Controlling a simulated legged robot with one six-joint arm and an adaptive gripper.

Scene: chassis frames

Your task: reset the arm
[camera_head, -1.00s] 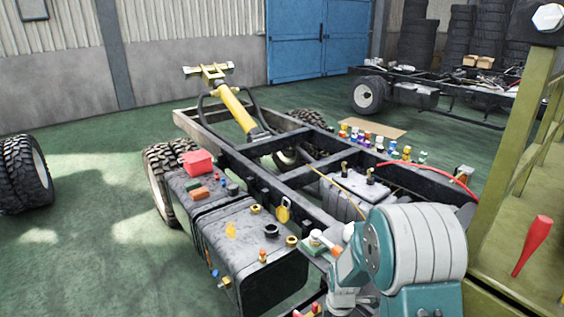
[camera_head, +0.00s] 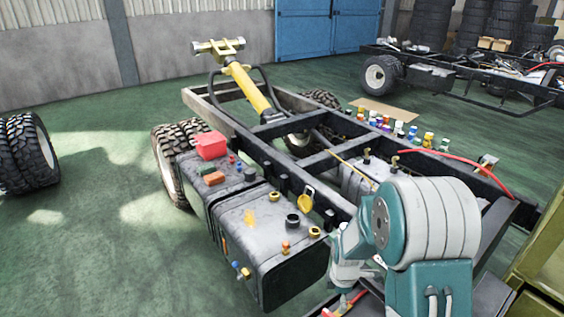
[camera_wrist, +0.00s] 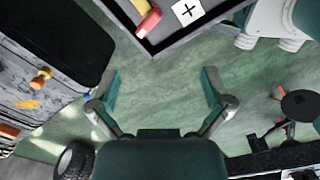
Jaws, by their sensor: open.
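My gripper (camera_wrist: 161,98) shows in the wrist view with its two fingers spread wide apart and nothing between them. Green floor lies beyond the fingers. In the head view my teal and white arm (camera_head: 428,225) is folded at the lower right, beside the chassis frame (camera_head: 300,160). The gripper's fingers are hidden there behind the arm or cannot be made out. The grey tank (camera_head: 290,260) stands left of the arm, and part of it also shows at the left of the wrist view (camera_wrist: 30,70).
A red box (camera_head: 211,145) and small caps sit on the tanks. A yellow jack-like post (camera_head: 248,88) rises from the frame. In the wrist view, a dark tray (camera_wrist: 165,45) with a red-handled item lies above the fingers. Open green floor (camera_head: 90,250) lies left.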

